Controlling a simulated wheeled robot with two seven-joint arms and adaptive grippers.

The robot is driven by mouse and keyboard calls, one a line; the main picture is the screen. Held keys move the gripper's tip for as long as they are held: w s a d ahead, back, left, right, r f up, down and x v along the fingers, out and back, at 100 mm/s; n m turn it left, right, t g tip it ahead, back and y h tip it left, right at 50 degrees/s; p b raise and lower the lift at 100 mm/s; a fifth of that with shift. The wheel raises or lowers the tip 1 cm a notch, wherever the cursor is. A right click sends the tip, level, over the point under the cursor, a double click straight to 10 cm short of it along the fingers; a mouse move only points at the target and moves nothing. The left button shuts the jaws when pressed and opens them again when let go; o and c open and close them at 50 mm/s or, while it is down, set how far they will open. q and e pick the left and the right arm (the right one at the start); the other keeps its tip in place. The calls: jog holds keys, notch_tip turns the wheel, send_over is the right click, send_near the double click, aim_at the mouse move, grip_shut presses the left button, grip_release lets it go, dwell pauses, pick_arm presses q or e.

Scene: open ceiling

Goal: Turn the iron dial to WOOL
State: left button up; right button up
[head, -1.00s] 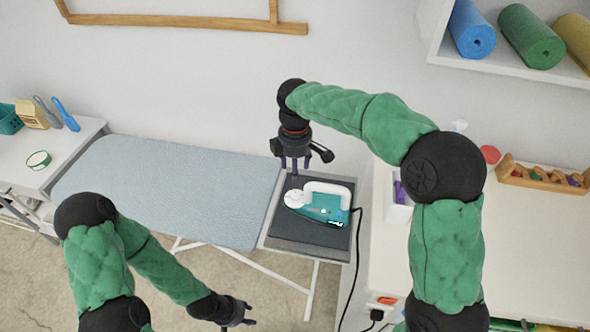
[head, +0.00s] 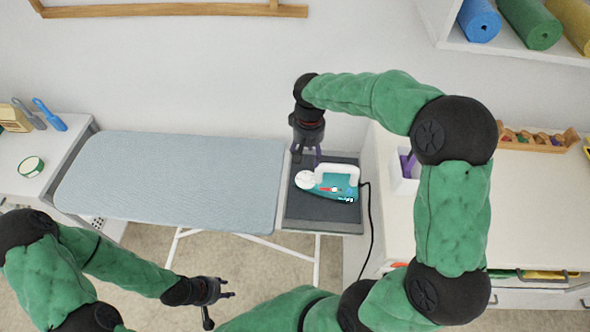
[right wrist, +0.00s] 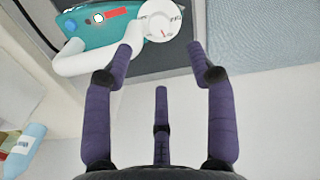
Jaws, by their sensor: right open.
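A teal and white iron (head: 335,185) lies on the dark rest pad (head: 300,211) at the right end of the ironing board. Its round white dial (head: 306,180) sits at the iron's left end. In the right wrist view the dial (right wrist: 158,22) has a short red mark near its lower edge; its lettering is too small to read. My right gripper (head: 305,158) is just behind the dial, pointing down. In the right wrist view my right gripper (right wrist: 165,65) is open, its fingers spread near the dial, holding nothing. My left gripper (head: 228,288) is empty and open, low in front of the board.
The pale blue ironing board (head: 170,180) is bare. A black cord (head: 371,230) runs from the iron down the right side. A white counter (head: 530,205) with a wooden rack (head: 540,140) stands right. A white table (head: 50,150) stands left. The wall is behind.

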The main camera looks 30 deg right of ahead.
aim_at(306, 176)
notch_tip(306, 176, down, 11)
jog(key=b, duration=0.2)
jog(key=shift+d+r+b, duration=0.1)
jog(key=shift+r+b, duration=0.05)
jog(key=shift+b, duration=0.2)
grip_shut()
